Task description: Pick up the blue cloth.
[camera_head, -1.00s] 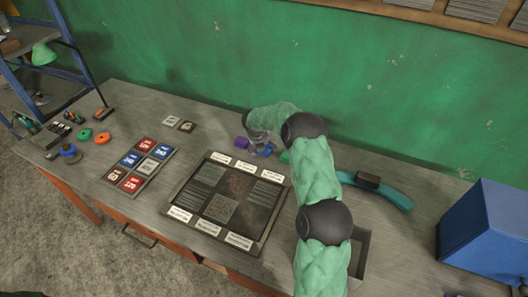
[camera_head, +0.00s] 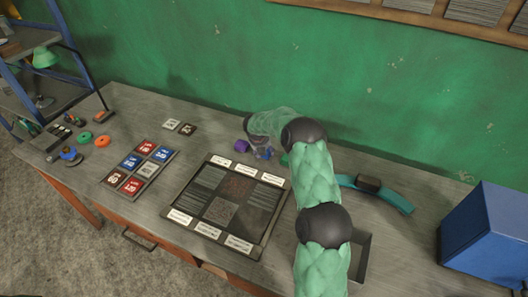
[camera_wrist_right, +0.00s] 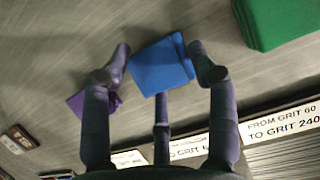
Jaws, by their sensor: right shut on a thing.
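The blue cloth (camera_wrist_right: 160,65) is a folded square between the fingertips of my right gripper (camera_wrist_right: 168,72) in the right wrist view. The gripper is shut on it, with fingers at its left and right sides and one below. In the head view my right gripper (camera_head: 260,152) is small and partly hidden by my forearm, behind the dark panel on the bench. Little of the cloth can be told apart there. I cannot tell if it is clear of the bench top. My left gripper is not in view.
A purple cloth (camera_wrist_right: 95,103) lies left of the blue one and a green block-like thing (camera_wrist_right: 278,22) lies to the right. The labelled panel (camera_head: 167,217) is in front. A teal curved tool (camera_head: 390,198) and a blue box (camera_head: 488,235) stand at right. The green wall is behind.

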